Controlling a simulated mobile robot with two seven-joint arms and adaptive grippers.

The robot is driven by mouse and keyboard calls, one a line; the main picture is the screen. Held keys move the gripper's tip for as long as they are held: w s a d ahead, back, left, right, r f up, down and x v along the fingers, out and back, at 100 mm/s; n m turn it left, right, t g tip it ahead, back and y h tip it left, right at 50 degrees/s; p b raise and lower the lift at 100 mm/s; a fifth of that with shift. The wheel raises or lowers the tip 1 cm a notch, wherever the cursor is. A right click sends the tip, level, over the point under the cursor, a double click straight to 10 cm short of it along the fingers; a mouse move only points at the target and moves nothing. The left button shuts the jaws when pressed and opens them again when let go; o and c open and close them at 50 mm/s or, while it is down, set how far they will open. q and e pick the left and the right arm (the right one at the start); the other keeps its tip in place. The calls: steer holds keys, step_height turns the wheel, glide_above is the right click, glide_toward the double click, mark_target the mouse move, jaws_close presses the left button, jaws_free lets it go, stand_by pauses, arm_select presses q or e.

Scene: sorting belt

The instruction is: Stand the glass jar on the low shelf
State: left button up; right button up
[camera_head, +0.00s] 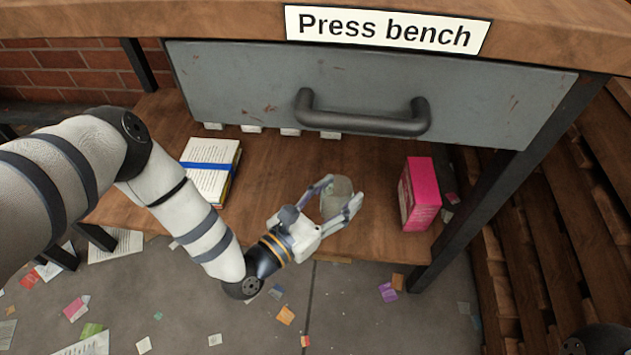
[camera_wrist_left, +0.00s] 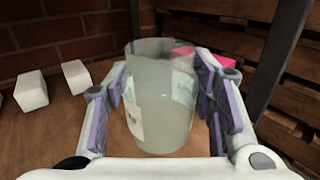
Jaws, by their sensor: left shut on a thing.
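The glass jar (camera_head: 337,197) is clear and greyish, with a pale label, and is between the fingers of my left gripper (camera_head: 335,200). In the left wrist view the jar (camera_wrist_left: 160,100) looks upright, with the finger pads of the left gripper (camera_wrist_left: 165,100) on both sides of it. The gripper is shut on it. The low shelf (camera_head: 275,180) is a brown wooden board under the drawer. The jar is over the shelf's front part; I cannot tell whether its base touches the wood. My right gripper does not show.
A pink box (camera_head: 420,193) stands on the shelf to the right of the jar. A strapped stack of papers (camera_head: 209,170) lies to the left. Several white blocks (camera_wrist_left: 31,91) are at the back. The grey drawer (camera_head: 240,90) and its handle (camera_head: 362,115) overhang the shelf. Paper scraps litter the floor.

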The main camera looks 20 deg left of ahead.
arm_select(q)
steer(key=w+f+b, duration=0.1)
steer(key=w+f, duration=0.1)
steer(key=w+a+f+b, duration=0.1)
steer(key=w+f+b, duration=0.1)
steer(key=w+a+f+b, duration=0.1)
steer(key=w+f, duration=0.1)
steer(key=f, duration=0.1)
steer(key=shift+w+a+b, duration=0.15)
steer(key=shift+w+b, duration=0.15)
steer(key=shift+w, duration=0.1)
steer(key=f, duration=0.1)
steer(key=f+b, duration=0.2)
steer(key=shift+w+a+f, duration=0.1)
steer(key=shift+w+f, duration=0.2)
steer(key=shift+f, duration=0.05)
steer(key=shift+r, duration=0.2)
steer(key=shift+f, duration=0.1)
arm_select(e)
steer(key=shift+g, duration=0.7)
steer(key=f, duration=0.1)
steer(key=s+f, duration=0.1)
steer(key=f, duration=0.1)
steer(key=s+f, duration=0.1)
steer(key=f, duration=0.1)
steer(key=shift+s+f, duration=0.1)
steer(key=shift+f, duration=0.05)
